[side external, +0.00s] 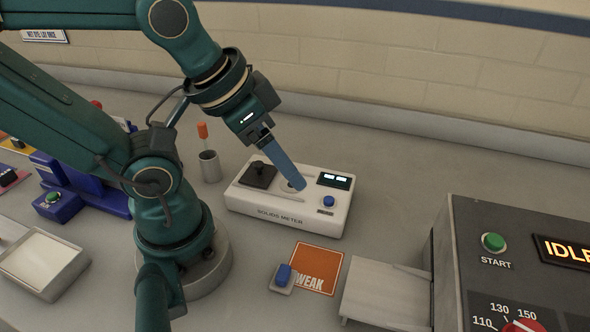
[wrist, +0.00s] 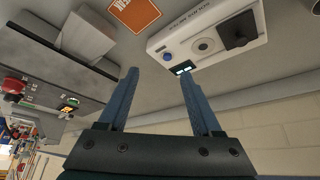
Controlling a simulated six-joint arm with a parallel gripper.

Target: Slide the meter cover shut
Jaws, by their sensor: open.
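The white solids meter (side external: 285,215) sits on the bench. Its dark cover (side external: 259,174) with a raised knob is at the left end of the top, beside a round well (wrist: 204,46) that lies uncovered. The cover also shows in the wrist view (wrist: 239,30). My gripper (side external: 298,185) has blue fingers over the meter, hiding part of the well in the side view. In the wrist view my gripper (wrist: 159,74) is open, its fingers spread with nothing between them. I cannot tell whether the tips touch the meter.
The meter has a lit display (side external: 334,181) and a blue button (side external: 328,201). A grey cup (side external: 209,167) with an orange-handled tool stands left of it. An orange card (side external: 316,268) and a blue-topped block (side external: 284,276) lie in front. A grey machine (side external: 510,240) stands right.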

